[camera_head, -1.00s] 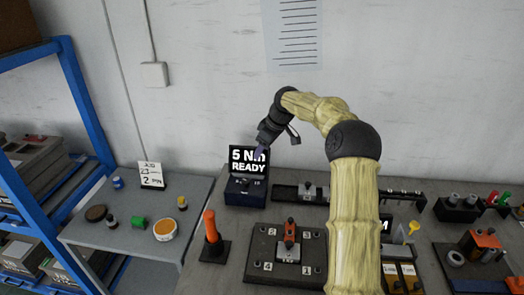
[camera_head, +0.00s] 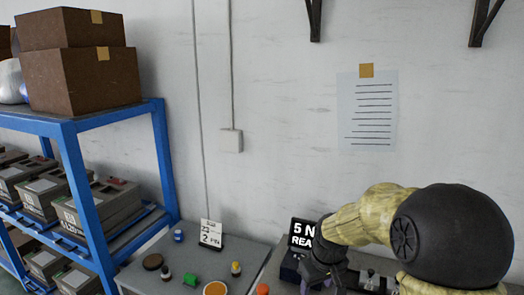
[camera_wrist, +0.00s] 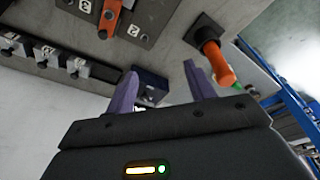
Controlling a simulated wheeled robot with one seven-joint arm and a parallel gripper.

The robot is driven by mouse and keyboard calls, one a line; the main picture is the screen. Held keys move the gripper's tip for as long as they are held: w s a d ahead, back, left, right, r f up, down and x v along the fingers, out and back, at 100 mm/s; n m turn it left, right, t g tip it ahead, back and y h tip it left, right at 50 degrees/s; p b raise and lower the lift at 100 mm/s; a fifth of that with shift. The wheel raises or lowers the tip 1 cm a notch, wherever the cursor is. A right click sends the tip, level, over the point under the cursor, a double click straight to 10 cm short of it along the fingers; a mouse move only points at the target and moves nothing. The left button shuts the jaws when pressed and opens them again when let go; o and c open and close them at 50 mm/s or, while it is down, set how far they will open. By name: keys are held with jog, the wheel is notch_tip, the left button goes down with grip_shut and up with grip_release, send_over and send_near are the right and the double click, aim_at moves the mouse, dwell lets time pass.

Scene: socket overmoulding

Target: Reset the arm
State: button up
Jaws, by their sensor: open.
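My gripper (camera_wrist: 160,88) shows in the wrist view with its two purple fingers spread apart and nothing between them. In the head view my arm reaches in from the lower right, and the gripper (camera_head: 318,272) is low in front of the display box, its fingers hard to make out. The wrist view looks over the bench (camera_wrist: 172,48) at a tilt. An orange-handled tool (camera_wrist: 214,60) in a dark base appears just beyond the right finger, apart from it as far as I can tell.
The display box (camera_head: 303,235) is partly covered by my arm. A side table (camera_head: 205,262) holds a card (camera_head: 211,234) and small pots. A blue rack (camera_head: 90,190) with grey bins and cardboard boxes (camera_head: 85,75) stands left. A paper sheet (camera_head: 367,110) hangs on the wall.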

jog(key=s+d+f+m, duration=0.1)
jog(key=s+m, duration=0.3)
jog(key=s, duration=1.1)
jog(key=shift+s+f, duration=0.35)
jog(key=shift+f, duration=0.05)
